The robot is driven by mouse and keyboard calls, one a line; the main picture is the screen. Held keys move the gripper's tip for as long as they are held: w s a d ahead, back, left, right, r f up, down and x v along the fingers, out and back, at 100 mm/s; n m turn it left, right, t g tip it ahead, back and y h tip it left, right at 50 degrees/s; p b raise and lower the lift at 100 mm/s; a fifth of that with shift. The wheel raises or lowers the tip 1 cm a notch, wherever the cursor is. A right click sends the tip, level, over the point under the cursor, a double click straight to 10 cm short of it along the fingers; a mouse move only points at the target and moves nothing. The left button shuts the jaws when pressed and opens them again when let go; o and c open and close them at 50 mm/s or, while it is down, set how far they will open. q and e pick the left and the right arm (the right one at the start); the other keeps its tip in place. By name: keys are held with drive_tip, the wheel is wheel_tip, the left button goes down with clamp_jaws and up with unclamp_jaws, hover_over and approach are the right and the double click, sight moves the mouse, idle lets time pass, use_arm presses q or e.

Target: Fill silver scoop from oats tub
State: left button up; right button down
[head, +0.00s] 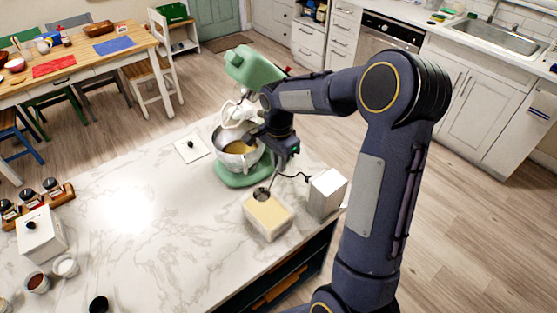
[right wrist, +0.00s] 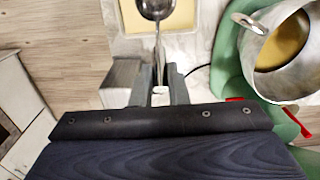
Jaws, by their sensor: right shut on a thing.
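The oats tub (head: 258,227) is a square white container filled nearly to the rim with pale yellow oats. It stands near the counter's edge. My right gripper (head: 283,160) is shut on the handle of the silver scoop (head: 262,194), above and behind the tub. The scoop's bowl is over the far part of the tub; I cannot tell whether it touches the oats. In the right wrist view the scoop (right wrist: 156,8) extends from between the fingers (right wrist: 160,88) over the tub (right wrist: 165,48). My left gripper is out of view.
A green stand mixer (head: 247,68) with a steel bowl (head: 228,155) stands just behind the tub. A grey box (head: 327,192) stands close to the tub's right. A white lidded canister (head: 40,235) and small cups are at left. The counter's middle is clear.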

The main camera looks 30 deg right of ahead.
drive_tip(key=shift+f+b, duration=4.35)
drive_tip(key=shift+f, duration=1.3)
drive_tip(key=shift+r, duration=0.1)
